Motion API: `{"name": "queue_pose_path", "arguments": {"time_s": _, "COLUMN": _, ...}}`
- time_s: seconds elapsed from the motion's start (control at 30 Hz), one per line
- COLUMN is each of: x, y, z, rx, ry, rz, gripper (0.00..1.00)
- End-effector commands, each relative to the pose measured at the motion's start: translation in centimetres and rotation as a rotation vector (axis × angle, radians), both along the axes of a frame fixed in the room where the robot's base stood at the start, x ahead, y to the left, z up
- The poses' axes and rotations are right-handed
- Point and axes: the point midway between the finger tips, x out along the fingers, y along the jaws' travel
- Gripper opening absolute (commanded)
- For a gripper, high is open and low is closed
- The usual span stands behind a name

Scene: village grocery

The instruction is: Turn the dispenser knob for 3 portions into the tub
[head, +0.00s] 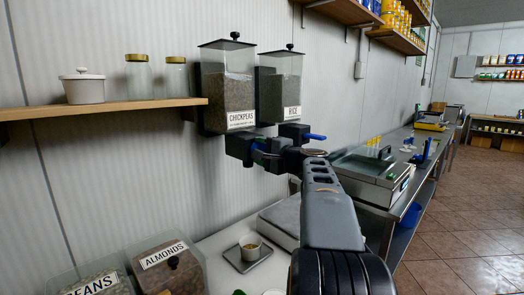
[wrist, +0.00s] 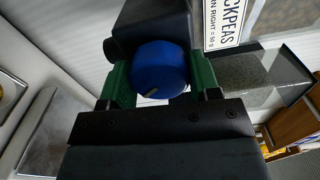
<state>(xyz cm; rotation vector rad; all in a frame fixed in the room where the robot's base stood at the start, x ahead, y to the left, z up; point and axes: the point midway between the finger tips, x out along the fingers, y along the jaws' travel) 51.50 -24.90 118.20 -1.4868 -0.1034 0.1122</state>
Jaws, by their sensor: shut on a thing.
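The chickpeas dispenser (head: 226,88) is a clear wall hopper with a black lid and a "CHICKPEAS" label, which also shows in part in the wrist view (wrist: 224,22). Its round blue knob (wrist: 160,70) sits between the two green finger pads. My gripper (wrist: 158,82) is shut on this knob from the front. In the head view my gripper (head: 259,149) reaches up to the dispenser's outlet and hides most of the knob. A small white tub (head: 251,241) with some yellowish contents stands upright on a grey square plate on the counter below.
A wooden shelf (head: 110,106) with jars is at left. Bins of almonds (head: 165,262) and beans (head: 98,285) stand below. A grey scale-like box (head: 284,218) is beside the tub.

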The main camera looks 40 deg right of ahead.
Motion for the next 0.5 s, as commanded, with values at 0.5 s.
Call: {"name": "queue_pose_path", "arguments": {"time_s": 0.5, "x": 0.00, "y": 0.03, "z": 0.13, "rx": 0.427, "ry": 0.061, "rz": 0.001, "gripper": 0.33}}
